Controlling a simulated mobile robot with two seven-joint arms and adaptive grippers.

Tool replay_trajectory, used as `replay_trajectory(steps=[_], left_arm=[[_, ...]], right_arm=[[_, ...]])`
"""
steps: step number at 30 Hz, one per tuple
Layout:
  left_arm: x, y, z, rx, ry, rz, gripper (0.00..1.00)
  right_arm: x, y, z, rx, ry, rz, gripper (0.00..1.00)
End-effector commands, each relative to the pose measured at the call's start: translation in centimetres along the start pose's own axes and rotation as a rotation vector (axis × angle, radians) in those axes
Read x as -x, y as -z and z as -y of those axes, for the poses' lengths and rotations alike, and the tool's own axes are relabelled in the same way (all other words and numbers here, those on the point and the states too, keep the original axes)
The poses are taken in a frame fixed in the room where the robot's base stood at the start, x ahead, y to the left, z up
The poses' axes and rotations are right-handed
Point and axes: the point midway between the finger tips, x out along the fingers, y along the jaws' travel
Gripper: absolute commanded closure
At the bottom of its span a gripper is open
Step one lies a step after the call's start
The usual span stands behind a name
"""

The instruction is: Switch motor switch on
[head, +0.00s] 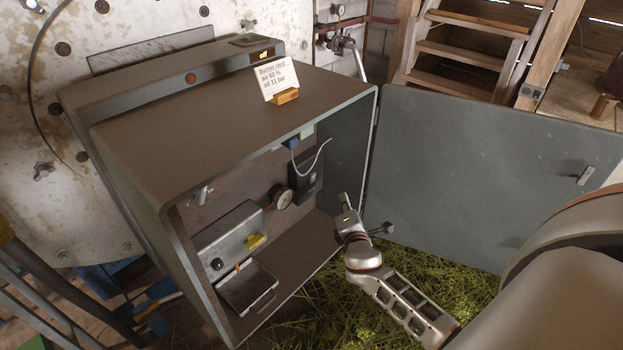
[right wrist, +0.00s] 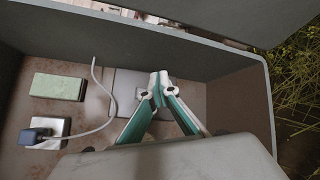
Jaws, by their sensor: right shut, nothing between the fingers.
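No label in view reads motor switch, so I cannot tell for sure which part it is. A grey plate (right wrist: 126,82) with a small pale fitting sits on the cabinet's inner back wall in the right wrist view, partly hidden by my fingers. In the head view a dark box (head: 308,180) with a pale cable is on that wall. My right gripper (head: 344,203) is at the cabinet's open right side. Its fingertips (right wrist: 159,78) are together and empty, overlapping the plate in the picture; contact cannot be told. My left gripper is not in view.
The grey cabinet (head: 230,105) stands open, its door (head: 480,160) swung right. Inside are a gauge (head: 281,198), a yellow lever (head: 254,241), a tray (head: 247,287) and a blue plug (right wrist: 35,136).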

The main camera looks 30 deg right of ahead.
Motion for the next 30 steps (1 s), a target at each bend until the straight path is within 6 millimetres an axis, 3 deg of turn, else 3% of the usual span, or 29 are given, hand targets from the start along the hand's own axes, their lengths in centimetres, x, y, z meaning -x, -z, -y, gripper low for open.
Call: replay_trajectory(steps=[17,30], left_arm=[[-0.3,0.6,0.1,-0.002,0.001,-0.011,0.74],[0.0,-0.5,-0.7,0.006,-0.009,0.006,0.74]], right_arm=[[-0.9,0.1,-0.7,0.02,-0.009,0.013,1.0],[-4.7,2.9,-3.3,0.02,-0.007,0.012,1.0]])
